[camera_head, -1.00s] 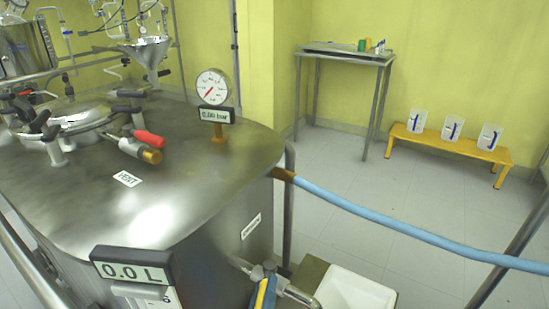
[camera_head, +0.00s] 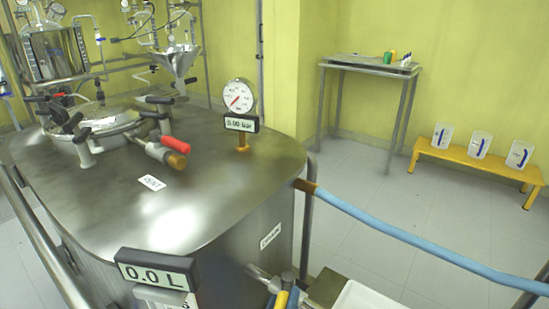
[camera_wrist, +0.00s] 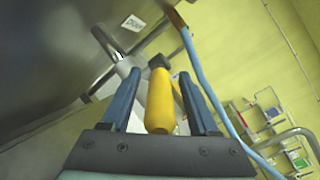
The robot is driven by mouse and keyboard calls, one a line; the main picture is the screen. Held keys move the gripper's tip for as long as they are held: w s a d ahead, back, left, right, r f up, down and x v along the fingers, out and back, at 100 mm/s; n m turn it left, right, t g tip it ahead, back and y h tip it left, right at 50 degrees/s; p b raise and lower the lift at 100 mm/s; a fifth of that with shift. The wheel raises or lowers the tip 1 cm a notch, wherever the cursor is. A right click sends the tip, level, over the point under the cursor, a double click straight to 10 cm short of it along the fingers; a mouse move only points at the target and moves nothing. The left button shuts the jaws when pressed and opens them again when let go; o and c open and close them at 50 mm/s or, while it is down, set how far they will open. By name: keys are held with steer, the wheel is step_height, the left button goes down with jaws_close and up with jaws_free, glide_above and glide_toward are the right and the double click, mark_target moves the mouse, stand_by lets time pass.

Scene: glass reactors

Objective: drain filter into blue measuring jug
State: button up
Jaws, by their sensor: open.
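The filter is a large steel vessel (camera_head: 215,205) filling the left of the head view, with a 0.0 L display (camera_head: 155,274) on its front. A drain valve with a yellow handle (camera_wrist: 160,105) sticks out low on its side. My gripper (camera_wrist: 159,74) is open, with one blue finger on each side of the yellow handle; I cannot tell whether they touch it. The gripper also shows at the bottom edge of the head view.
A pressure gauge (camera_head: 238,97) and a red-handled vent valve (camera_head: 172,148) sit on the vessel top. A blue hose (camera_head: 420,243) runs right from the vessel. The yellow bench (camera_head: 470,168) and a steel table (camera_head: 368,66) stand against the wall. Floor between is clear.

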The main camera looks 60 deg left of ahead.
steer(key=b+v, duration=0.4)
steer(key=v, duration=0.8)
steer(key=shift+s+d, duration=0.2)
steer(key=shift+d, duration=0.05)
steer(key=shift+c, duration=0.2)
